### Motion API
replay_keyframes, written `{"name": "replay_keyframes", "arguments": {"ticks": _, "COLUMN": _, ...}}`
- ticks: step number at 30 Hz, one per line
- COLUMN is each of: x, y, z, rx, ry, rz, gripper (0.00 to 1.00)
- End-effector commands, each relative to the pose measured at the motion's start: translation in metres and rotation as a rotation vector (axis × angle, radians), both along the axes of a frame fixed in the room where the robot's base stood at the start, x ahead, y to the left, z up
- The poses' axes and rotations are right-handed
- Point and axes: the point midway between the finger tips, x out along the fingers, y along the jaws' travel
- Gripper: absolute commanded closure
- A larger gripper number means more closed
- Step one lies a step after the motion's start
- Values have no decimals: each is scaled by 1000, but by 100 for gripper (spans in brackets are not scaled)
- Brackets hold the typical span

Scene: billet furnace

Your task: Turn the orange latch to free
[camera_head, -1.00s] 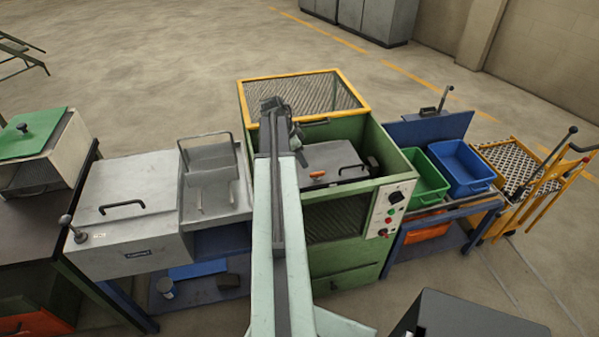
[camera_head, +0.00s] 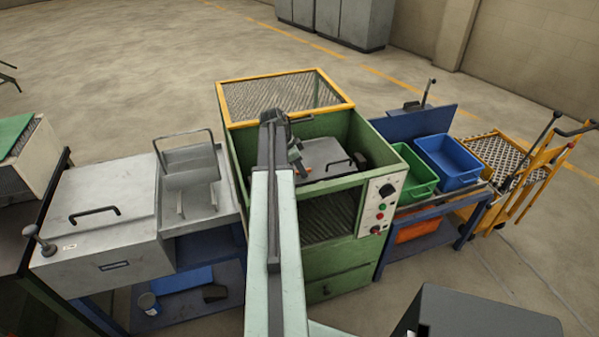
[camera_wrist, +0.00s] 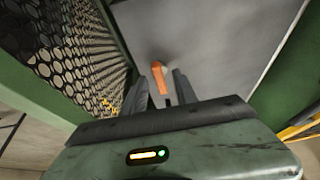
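The orange latch (camera_wrist: 159,78) is a short bar on a grey lid (camera_wrist: 210,40) in the wrist view, pointing roughly along my view. My gripper (camera_wrist: 160,84) is open, with one dark finger on each side of the latch's near end; I cannot tell whether either finger touches it. In the head view, the gripper (camera_head: 298,160) is inside the green furnace housing (camera_head: 345,205), and the latch (camera_head: 306,170) shows only as a small orange patch beside it, partly hidden. The grey lid (camera_head: 325,150) with its black handle lies to the right.
A perforated mesh panel (camera_wrist: 75,45) is close on the left in the wrist view, and a green wall (camera_wrist: 283,80) on the right. A yellow-framed mesh cover (camera_head: 285,97) stands behind. Green (camera_head: 412,175) and blue (camera_head: 452,160) bins sit to the right.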

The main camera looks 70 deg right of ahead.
Motion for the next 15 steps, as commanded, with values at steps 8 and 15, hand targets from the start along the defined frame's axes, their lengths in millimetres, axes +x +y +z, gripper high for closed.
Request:
{"name": "replay_keyframes", "arguments": {"ticks": 8, "x": 1, "y": 0, "z": 1, "rx": 0, "ry": 0, "rz": 1, "gripper": 100}}
{"name": "replay_keyframes", "arguments": {"ticks": 15, "x": 3, "y": 1, "z": 1, "rx": -2, "ry": -2, "rz": 14, "gripper": 100}}
